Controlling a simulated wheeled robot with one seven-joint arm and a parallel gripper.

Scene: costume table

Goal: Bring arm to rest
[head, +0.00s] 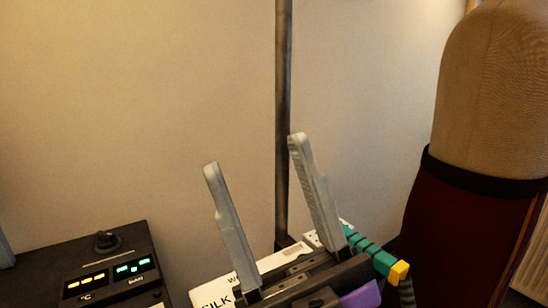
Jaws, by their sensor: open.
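My gripper (252,160) is in the lower middle of the head view, with its two grey fingers pointing up. The fingers stand well apart and nothing is between them. The gripper is in front of a white box with dark lettering and hides part of it.
A black control unit (108,262) with a knob and lit yellow and green displays is at lower left. The white lettered box (212,292) is behind my gripper. A dark pole (283,90) rises behind. A dress form (480,110) with dark red cloth stands at right. The upper left wall area is clear.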

